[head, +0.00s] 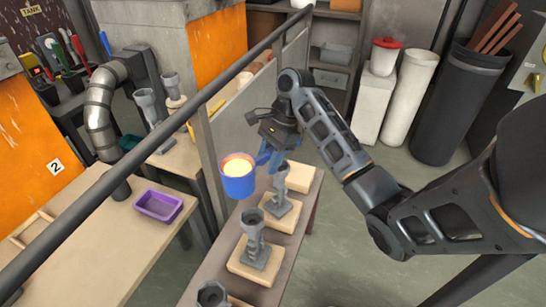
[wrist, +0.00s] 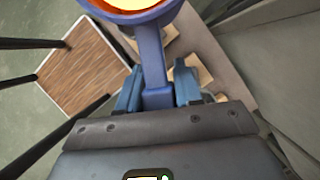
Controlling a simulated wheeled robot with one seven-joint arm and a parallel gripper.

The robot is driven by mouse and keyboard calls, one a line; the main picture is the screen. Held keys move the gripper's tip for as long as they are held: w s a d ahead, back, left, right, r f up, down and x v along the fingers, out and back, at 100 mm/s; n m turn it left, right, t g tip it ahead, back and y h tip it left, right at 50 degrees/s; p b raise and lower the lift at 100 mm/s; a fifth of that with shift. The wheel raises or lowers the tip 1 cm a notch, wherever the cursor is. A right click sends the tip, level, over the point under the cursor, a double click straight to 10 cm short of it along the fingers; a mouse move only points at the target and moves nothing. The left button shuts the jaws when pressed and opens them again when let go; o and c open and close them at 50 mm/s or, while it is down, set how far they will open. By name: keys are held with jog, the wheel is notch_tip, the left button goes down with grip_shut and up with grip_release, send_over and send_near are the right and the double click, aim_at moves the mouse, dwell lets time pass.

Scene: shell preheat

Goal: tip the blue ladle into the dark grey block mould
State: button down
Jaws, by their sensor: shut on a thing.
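The blue ladle (head: 238,184) is held up roughly level in the head view, with glowing pale yellow-orange contents in its bowl. My gripper (head: 272,153) is shut on its handle; the wrist view shows the blue handle (wrist: 153,70) between the two blue fingers, with the bowl at the top edge. Dark grey moulds with funnel tops stand on pale boards along the narrow bench: a far one (head: 281,190), a middle one (head: 254,243) and a near one (head: 212,294) cut by the frame edge. The ladle is left of the far mould and above the bench. I cannot tell which is the block mould.
A dark rail (head: 205,97) runs diagonally beside the bench, left of the ladle. A purple tray (head: 158,205) sits on the left table. More grey moulds (head: 148,105) stand beyond the rail. A bin (head: 465,95) and white cylinders stand at back right.

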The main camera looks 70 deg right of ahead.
jog(key=f, duration=0.4)
jog(key=shift+w+f, duration=0.15)
jog(key=shift+w, duration=0.15)
dwell(0.6)
jog(key=shift+t+h, duration=0.3)
jog(key=shift+t, duration=0.1)
jog(key=shift+w+d+n+t+h, duration=0.2)
jog(key=shift+t+h, duration=0.1)
jog(key=shift+t, duration=0.4)
jog(key=shift+w+d+n+t+h, duration=0.1)
jog(key=shift+n+t+h, duration=0.15)
jog(key=shift+t, duration=0.45)
jog(key=shift+t+h, duration=0.25)
jog(key=shift+t, duration=0.05)
jog(key=shift+w+d+n+t+h, duration=0.15)
jog(key=shift+n+t+h, duration=0.3)
jog(key=shift+t, duration=0.85)
dwell(1.0)
jog(key=shift+t+h+b, duration=0.35)
jog(key=shift+t+b, duration=0.05)
jog(key=shift+t, duration=0.3)
dwell(0.8)
